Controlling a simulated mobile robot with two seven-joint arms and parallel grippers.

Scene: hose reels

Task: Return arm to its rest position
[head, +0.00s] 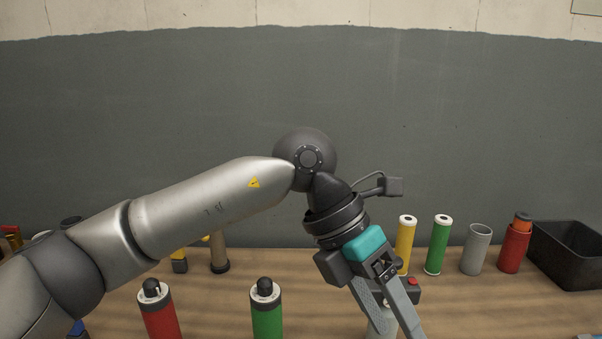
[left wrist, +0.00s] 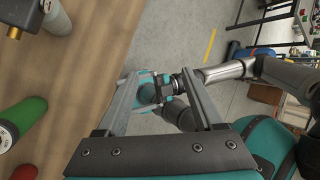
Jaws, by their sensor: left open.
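My left arm (head: 200,208) reaches in from the left across the workbench, with its wrist bent downward right of the middle. My left gripper (head: 392,330) points down with its two fingers spread and nothing visible between them. In the left wrist view the open left gripper (left wrist: 163,98) sits past the bench edge, above the floor side. Between and beyond its fingers a teal and dark end of another arm (left wrist: 158,88), seemingly my right one, shows; its jaws cannot be made out. My right gripper does not show in the head view.
A red cylinder (head: 160,312) and a green cylinder (head: 267,315) stand at the front. Behind the gripper are a yellow cylinder (head: 405,247), another green one (head: 438,248), a grey tube (head: 475,252), a red one (head: 514,250) and a black bin (head: 545,260). A red-button box (head: 411,290) is close.

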